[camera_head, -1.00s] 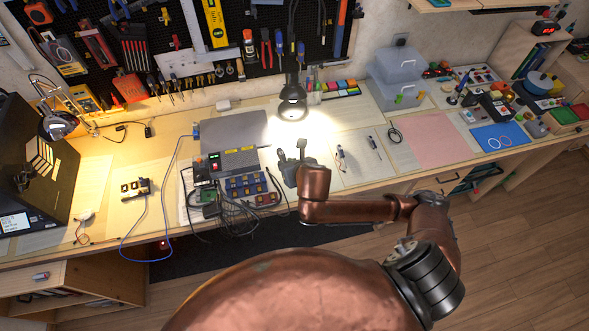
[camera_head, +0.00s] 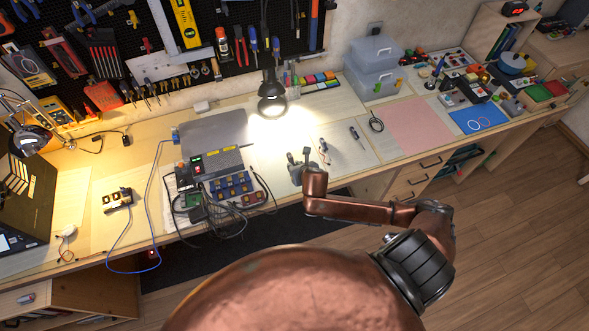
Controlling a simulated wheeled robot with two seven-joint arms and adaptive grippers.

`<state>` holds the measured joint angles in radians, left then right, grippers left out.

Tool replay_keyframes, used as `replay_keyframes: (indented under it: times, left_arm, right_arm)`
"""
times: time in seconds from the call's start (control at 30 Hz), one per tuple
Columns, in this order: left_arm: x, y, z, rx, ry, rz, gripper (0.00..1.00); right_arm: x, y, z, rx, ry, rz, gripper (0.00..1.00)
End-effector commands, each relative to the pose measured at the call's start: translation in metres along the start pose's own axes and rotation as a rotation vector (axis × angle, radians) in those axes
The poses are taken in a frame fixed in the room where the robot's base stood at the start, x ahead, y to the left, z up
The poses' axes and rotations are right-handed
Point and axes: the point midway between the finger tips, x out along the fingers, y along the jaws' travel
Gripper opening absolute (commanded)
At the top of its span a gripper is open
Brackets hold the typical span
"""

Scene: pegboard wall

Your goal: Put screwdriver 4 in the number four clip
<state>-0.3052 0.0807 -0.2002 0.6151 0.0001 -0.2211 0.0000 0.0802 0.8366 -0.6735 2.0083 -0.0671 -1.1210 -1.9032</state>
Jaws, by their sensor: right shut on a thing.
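My right gripper (camera_head: 302,167) is low over the front part of the bench, beside the battery block and the cables. It is shut on a small dark object (camera_head: 306,151) that sticks up from it; its label and full shape are too small to read. Several screwdrivers with blue and red handles (camera_head: 253,42) hang on the pegboard (camera_head: 300,13) above the lamp. The clips are small and dark there, and I cannot read a number four. A small screwdriver-like tool (camera_head: 355,133) lies on a pale sheet to the right of my gripper. My left gripper is out of view.
A lit lamp (camera_head: 271,104) stands between the gripper and the pegboard. A battery block (camera_head: 232,184) and tangled cables lie left of the gripper. Clear stacked boxes (camera_head: 372,72) stand at the back right. The pink mat (camera_head: 415,122) is clear.

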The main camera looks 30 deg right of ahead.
Motion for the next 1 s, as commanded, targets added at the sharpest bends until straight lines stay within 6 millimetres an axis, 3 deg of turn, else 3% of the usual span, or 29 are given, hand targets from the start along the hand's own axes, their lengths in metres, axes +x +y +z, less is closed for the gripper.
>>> replay_keyframes:
  times: [0.1, 0.23, 0.4, 0.6, 0.97, 1.0]
  left_arm:
    - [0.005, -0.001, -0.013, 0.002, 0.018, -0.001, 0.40]
    - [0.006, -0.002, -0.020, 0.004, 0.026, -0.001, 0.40]
    - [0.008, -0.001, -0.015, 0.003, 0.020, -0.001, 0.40]
    - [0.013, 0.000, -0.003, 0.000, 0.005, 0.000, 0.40]
    - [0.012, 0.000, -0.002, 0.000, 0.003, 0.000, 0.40]
    - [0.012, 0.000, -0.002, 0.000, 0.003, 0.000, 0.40]
  right_arm:
    - [0.021, -0.006, -0.002, 0.002, -0.002, -0.001, 0.00]
    - [0.031, -0.008, -0.003, 0.001, -0.003, 0.001, 0.00]
    - [0.042, -0.012, -0.005, 0.002, -0.002, 0.001, 0.00]
    - [0.060, -0.011, -0.026, 0.002, 0.000, 0.001, 0.00]
    - [0.062, -0.011, -0.028, 0.000, -0.002, 0.002, 0.00]
    - [0.062, -0.011, -0.028, 0.000, -0.002, 0.002, 0.17]
